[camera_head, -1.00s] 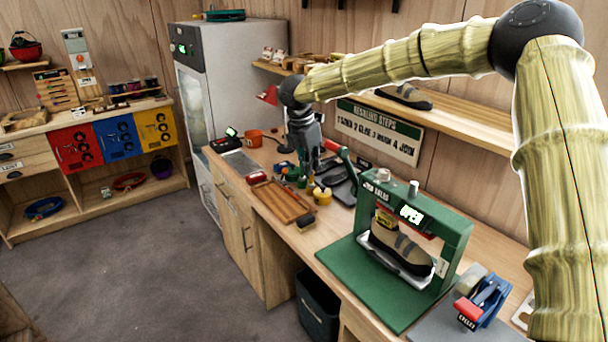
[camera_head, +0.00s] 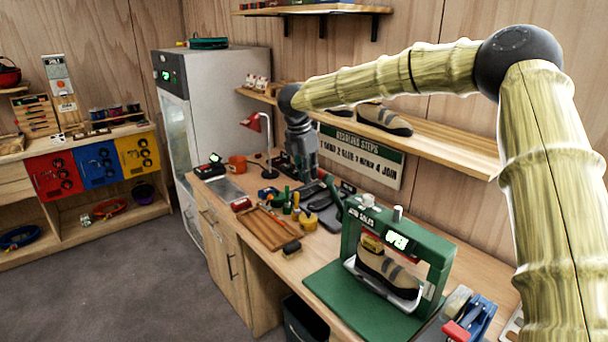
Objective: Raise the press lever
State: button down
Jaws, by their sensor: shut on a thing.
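The green press (camera_head: 437,262) stands on the workbench. A shoe (camera_head: 385,268) sits inside its frame and its small display reads OPEN.
A wooden tray (camera_head: 268,228), a brush (camera_head: 291,248) and several small tools lie on the bench left of the press. A red lamp (camera_head: 253,122) stands behind them. A shelf (camera_head: 455,140) with shoes runs along the wall above. A blue-and-red tool (camera_head: 472,318) lies at the right.

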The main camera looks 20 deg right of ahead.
jog(key=shift+w+d+r, duration=0.2)
jog(key=shift+d+r, duration=0.3)
jog(key=shift+r, duration=0.1)
jog(key=s+a+f, duration=0.2)
jog(key=a, duration=0.2)
jog(key=d+b+v, duration=0.2)
jog(key=b+v, duration=0.2)
jog(key=v, duration=0.5)
jog(key=shift+w+d+r, duration=0.25)
jog(key=shift+w+r, duration=0.35)
jog(key=shift+w, duration=0.05)
